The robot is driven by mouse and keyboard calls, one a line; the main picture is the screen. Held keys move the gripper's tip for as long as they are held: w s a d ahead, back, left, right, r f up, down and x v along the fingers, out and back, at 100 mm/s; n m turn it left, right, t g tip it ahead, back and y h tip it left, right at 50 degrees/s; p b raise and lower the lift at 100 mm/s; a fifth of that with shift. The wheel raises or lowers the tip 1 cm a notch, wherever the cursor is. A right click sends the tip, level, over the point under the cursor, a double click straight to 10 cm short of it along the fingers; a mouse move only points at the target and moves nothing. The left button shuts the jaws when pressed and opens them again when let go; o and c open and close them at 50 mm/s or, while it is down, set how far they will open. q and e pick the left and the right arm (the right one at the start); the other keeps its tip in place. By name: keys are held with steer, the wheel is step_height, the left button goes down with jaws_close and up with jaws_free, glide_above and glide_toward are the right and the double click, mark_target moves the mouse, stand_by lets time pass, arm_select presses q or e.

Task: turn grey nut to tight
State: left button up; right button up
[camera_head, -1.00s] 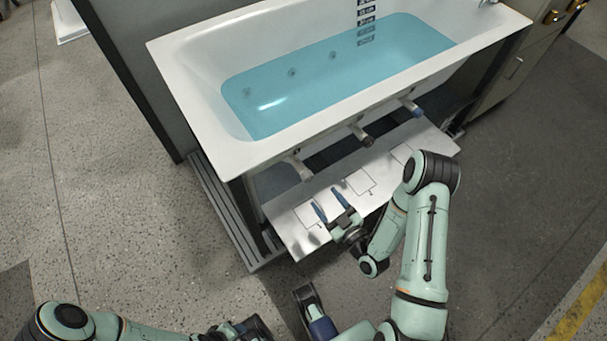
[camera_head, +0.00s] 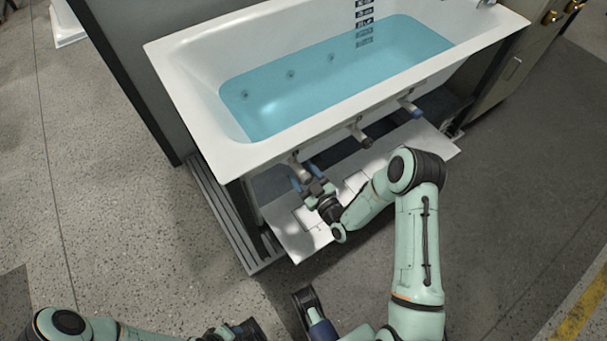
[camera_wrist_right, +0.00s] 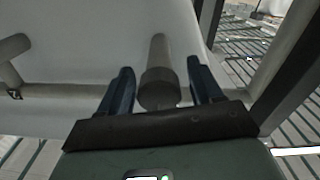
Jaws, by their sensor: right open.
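The grey nut (camera_wrist_right: 158,90) is a short dark-grey cylinder on the end of a pale pipe stub in the right wrist view. In the head view the leftmost stub (camera_head: 296,165) under the tub's front rim carries it, partly covered by my gripper. My right gripper (camera_head: 304,173) is open, with one blue finger on either side of the nut. In the right wrist view its fingers (camera_wrist_right: 157,92) flank the nut with gaps on both sides, and neither visibly touches it. My left gripper (camera_head: 238,330) is at the bottom edge, dark and partly cut off.
The white bathtub (camera_head: 222,148) with blue water stands above. Open floor (camera_head: 150,235) is at the left.

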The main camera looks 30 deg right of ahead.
steer(key=c, duration=1.1)
steer(key=shift+o, duration=0.2)
arm_select(q)
steer(key=shift+w+f, duration=0.1)
arm_select(e)
steer(key=shift+m, duration=0.3)
steer(key=m, duration=0.3)
steer(key=shift+d+m+b, duration=0.1)
steer(key=shift+m+b, duration=0.2)
steer(key=shift+b, duration=0.05)
steer(key=m, duration=0.9)
arm_select(q)
steer(key=shift+w+a+f, duration=0.1)
steer(key=shift+w, duration=0.05)
arm_select(e)
steer(key=m, duration=0.4)
steer(key=shift+d+m, duration=0.1)
steer(key=shift+m, duration=0.2)
